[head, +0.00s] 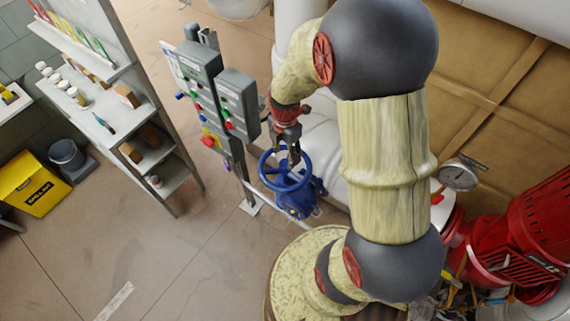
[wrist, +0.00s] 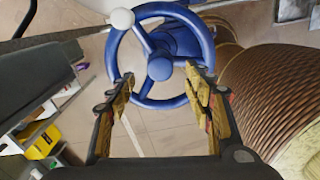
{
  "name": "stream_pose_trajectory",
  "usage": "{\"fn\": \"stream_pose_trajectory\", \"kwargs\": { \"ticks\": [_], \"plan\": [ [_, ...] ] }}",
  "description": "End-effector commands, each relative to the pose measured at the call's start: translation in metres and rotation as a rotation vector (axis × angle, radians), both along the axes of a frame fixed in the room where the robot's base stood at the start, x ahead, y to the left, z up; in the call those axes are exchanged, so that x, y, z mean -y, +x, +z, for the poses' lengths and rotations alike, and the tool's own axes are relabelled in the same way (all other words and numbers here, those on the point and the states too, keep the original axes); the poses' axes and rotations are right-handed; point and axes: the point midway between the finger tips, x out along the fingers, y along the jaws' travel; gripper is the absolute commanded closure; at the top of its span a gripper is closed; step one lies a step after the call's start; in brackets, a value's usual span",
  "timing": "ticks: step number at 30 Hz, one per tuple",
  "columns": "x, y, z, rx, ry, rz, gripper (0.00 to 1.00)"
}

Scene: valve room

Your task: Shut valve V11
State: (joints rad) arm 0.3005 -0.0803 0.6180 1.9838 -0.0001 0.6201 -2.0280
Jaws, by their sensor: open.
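A blue handwheel valve (head: 301,184) stands near the middle of the head view, below the grey control boxes. In the wrist view the blue handwheel (wrist: 159,68) fills the top middle, with a round hub, spokes and a pale round knob (wrist: 122,18) on its upper left rim. No V11 label is readable on it. My gripper (head: 291,158) is over the wheel in the head view. In the wrist view my gripper (wrist: 163,82) is open, with one yellow-padded finger at each side of the wheel's lower part. Whether the fingers touch the rim, I cannot tell.
Grey control boxes (head: 238,103) with coloured buttons stand close left of the wheel. White pipework (head: 322,138) runs behind it. A pressure gauge (head: 458,176) and red machinery (head: 525,240) are at right. Shelving (head: 112,115) and a yellow box (head: 35,184) stand left, with open floor between.

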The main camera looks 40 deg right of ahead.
Motion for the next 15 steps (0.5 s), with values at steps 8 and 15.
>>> {"fn": "stream_pose_trajectory", "kwargs": {
  "ticks": [8, 15],
  "plan": [
    [0.0, 0.0, -0.001, 0.0, 0.0, 0.005, 0.48],
    [0.0, 0.0, -0.015, -0.001, 0.001, 0.005, 0.48]
  ]
}}
